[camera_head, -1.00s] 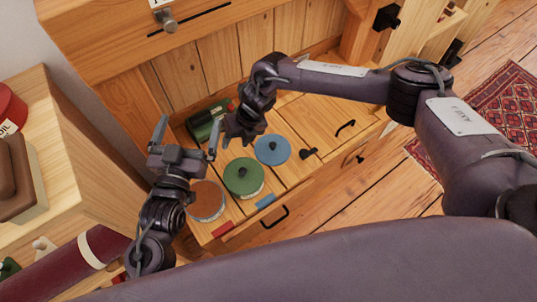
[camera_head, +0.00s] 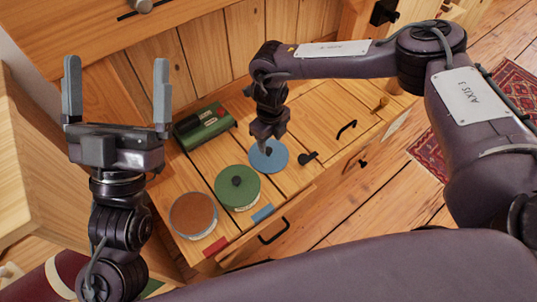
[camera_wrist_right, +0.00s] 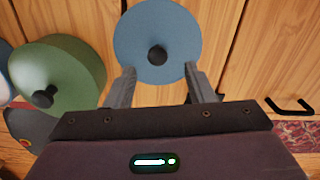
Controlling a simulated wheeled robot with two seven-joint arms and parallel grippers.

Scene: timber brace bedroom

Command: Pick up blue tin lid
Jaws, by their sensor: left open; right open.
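The blue tin lid (camera_head: 273,160) is a flat blue disc with a dark knob, lying on the wooden dresser top right of the green tin. In the right wrist view the blue tin lid (camera_wrist_right: 150,28) lies just beyond my right gripper (camera_wrist_right: 160,82). That gripper is open and empty, with its fingertips at the lid's near edge and the knob between and ahead of them. In the head view my right gripper (camera_head: 267,143) hangs over the lid and hides part of it. My left gripper (camera_head: 117,95) is open and empty, raised at the left with its fingers pointing up.
A green-lidded tin (camera_head: 237,187) and an orange-brown round tin (camera_head: 193,215) stand left of the lid. A dark green box (camera_head: 204,126) lies behind them. Red (camera_head: 215,247) and blue (camera_head: 262,213) patches mark the front edge. A dark object (camera_head: 307,158) sits right of the lid.

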